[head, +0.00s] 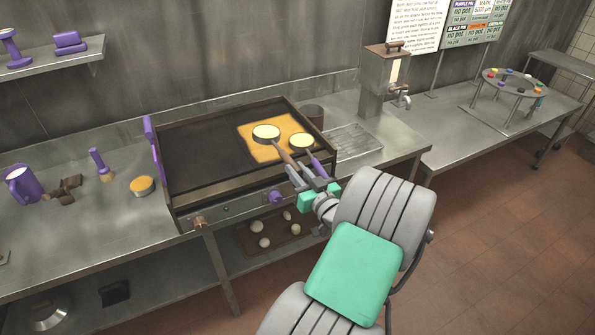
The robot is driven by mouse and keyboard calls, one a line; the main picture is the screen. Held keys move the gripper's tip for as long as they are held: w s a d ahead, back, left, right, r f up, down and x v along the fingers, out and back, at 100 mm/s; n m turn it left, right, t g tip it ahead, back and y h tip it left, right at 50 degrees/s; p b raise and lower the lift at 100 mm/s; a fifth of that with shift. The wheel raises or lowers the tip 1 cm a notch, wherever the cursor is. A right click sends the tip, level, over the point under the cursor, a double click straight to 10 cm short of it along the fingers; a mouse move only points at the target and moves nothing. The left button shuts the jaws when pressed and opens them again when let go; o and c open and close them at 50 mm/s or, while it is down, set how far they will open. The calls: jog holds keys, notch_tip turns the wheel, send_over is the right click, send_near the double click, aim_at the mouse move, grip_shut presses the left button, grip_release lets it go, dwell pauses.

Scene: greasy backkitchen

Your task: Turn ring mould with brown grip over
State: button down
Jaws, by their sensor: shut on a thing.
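The ring mould with brown grip (266,132) is a dark round ring with pale filling, upright on the yellow patch of the griddle (195,155). Its brown grip slants down right to my gripper (295,175). My gripper is shut on the end of that grip; the fingers hide part of it. A second ring mould, with a purple grip (316,165), stands just to the right, also holding pale filling. Its grip runs close beside my fingers. I cannot tell whether they touch it.
The griddle's left part is clear.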

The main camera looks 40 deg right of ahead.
jog(key=shift+n, duration=0.7)
notch_tip(320, 180, down, 6)
jog(key=b, duration=0.7)
jog(key=shift+f+b, duration=0.75)
jog(key=shift+b, duration=0.2)
jog(key=c, duration=1.2)
grip_release()
jog(key=b+v, duration=0.1)
jog(key=v, duration=0.1)
jog(key=b+v, duration=0.4)
jog(key=v, duration=0.1)
jog(key=shift+s+d+r, duration=0.15)
jog(key=shift+r, duration=0.2)
